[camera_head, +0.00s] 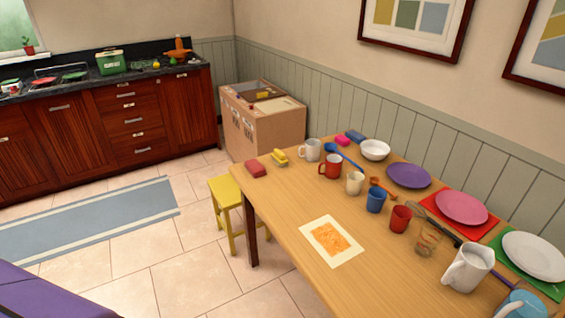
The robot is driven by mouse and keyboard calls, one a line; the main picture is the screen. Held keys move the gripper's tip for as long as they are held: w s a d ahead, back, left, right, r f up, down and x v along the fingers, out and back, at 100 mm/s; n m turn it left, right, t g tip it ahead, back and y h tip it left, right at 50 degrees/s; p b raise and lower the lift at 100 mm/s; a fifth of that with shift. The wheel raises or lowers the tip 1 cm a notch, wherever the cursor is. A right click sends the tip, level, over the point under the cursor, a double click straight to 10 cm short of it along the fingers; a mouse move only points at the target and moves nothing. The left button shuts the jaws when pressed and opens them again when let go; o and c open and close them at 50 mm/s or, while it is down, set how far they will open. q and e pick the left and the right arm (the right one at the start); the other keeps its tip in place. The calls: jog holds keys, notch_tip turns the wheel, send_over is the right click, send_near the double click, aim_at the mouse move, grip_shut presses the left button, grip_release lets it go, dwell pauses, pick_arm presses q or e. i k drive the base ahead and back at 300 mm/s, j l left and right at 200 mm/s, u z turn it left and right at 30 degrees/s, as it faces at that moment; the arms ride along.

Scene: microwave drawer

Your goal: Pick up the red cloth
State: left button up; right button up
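A small red folded-looking piece (256,169) lies near the left end of the wooden table (290,212); I cannot tell whether it is cloth or a sponge. A flat red mat (490,232) lies farther right on the table, partly hidden under a pink plate (461,207). Neither of my grippers is in view.
Several mugs, including a red mug (330,165), stand along the table. A yellow-topped brush-like item (280,158) lies beside the red piece. A yellow stool (231,205) stands at the table's left end. Floor is clear around the striped rug (90,218).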

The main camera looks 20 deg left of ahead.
aim_at(253, 165)
jog(key=i+j+z, duration=0.15)
jog(key=j, duration=0.2)
jog(key=j+z, duration=0.15)
jog(key=j, duration=0.2)
jog(key=i+j+z, duration=0.1)
jog(key=j, duration=0.25)
jog(key=i+j, duration=0.1)
jog(key=j, duration=0.45)
jog(key=i+j+z, duration=0.15)
jog(key=j, duration=0.4)
